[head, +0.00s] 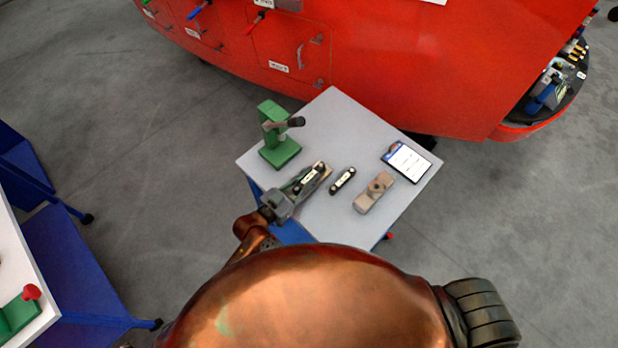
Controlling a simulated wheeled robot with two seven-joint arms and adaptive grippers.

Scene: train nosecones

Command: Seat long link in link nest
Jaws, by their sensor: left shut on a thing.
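My left gripper (314,181) comes in over the front left of the small grey-topped table. It is shut on a dark link with a white label (308,177), which looks like the long link. A second, slightly shorter-looking dark link with a white label (343,180) lies on the tabletop just right of the gripper. A beige block with a round knob (374,193), possibly the link nest, sits further right. The held link is apart from this block. I cannot tell how high the link is above the table. My right gripper is not in view.
A green press with a dark handle (278,137) stands at the table's (335,112) left. A card or tablet (407,161) lies at the right corner. The table's back is clear. A red train nose (400,70) rises behind. A white-topped blue bench (25,285) is far left.

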